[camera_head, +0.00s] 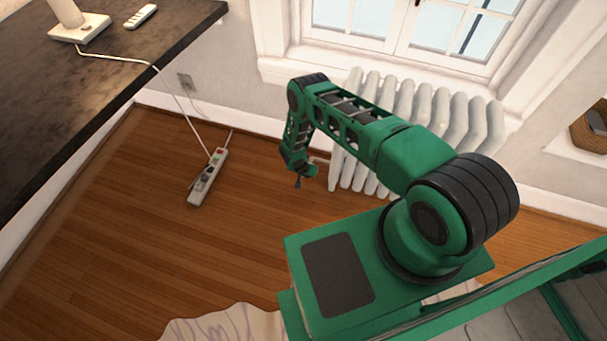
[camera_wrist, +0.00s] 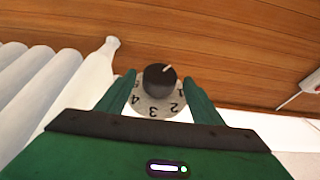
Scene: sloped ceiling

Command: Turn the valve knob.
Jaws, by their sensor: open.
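The valve knob (camera_wrist: 160,79) shows in the wrist view as a dark round cap with a white pointer line angled to the upper right. It sits on a pale dial (camera_wrist: 156,108) with the figures 1, 2, 3 and 4 visible. My gripper (camera_wrist: 159,82) is open, with one green finger on each side of the knob. I cannot tell whether the fingers touch it. In the head view my gripper (camera_head: 299,172) is low beside the left end of the white radiator (camera_head: 420,105). The knob is too small or hidden to make out clearly there.
A dark desk (camera_head: 75,85) is at the upper left, with a white cord running down to a power strip (camera_head: 207,177) on the wooden floor. A window (camera_head: 420,30) is above the radiator. A rug (camera_head: 225,325) lies at the bottom. The floor at left is mostly clear.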

